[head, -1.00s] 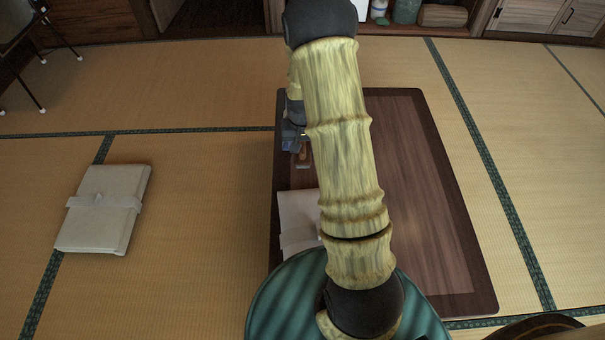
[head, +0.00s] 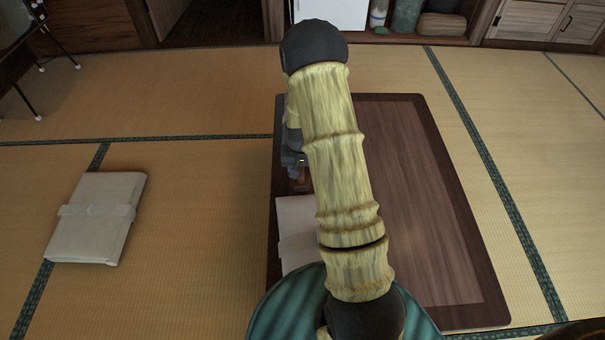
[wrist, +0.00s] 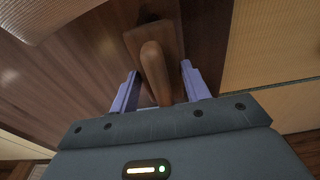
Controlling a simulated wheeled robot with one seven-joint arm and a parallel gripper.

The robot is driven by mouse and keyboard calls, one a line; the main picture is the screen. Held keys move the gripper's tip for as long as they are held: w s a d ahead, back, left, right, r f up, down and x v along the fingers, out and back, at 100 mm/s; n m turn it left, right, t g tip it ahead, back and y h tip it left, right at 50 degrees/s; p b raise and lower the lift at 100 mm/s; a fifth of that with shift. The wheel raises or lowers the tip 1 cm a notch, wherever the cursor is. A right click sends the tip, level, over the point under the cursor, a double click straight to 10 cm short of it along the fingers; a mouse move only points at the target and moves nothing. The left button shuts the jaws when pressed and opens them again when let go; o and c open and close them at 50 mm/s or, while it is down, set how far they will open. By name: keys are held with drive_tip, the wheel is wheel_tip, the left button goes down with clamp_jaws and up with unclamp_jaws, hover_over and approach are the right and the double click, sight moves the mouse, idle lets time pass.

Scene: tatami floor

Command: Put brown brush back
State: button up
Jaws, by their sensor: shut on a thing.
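The brown brush (wrist: 155,72) shows in the wrist view as a rounded wooden handle between the two lavender fingers of my gripper (wrist: 159,72). My gripper is shut on it. A flat brown wooden piece (wrist: 134,42) lies under or behind the handle, with a dark patch at its far end; I cannot tell whether it is a rest or part of the brush. In the head view, my gripper (head: 293,162) is over the left edge of the low dark table (head: 420,190), mostly hidden by my arm. The brush (head: 301,184) shows only as a small brown bit below the fingers.
A pale flat wrapped packet (head: 296,225) lies on the table just nearer than the gripper, partly hidden by my arm. Another packet (head: 95,220) lies on the tatami at left. The table's right half is clear. Cabinets (head: 545,20) stand at the back.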

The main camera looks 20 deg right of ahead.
sight(302, 171)
drive_tip(key=shift+f, duration=0.3)
drive_tip(key=shift+d+f, duration=0.1)
drive_tip(key=o, duration=1)
drive_tip(key=shift+c, duration=0.2)
wheel_tip(302, 171, up, 12)
drive_tip(key=s+p, duration=0.1)
drive_tip(key=p, duration=0.5)
drive_tip(key=shift+s+a, duration=0.2)
drive_tip(key=shift+a, duration=0.1)
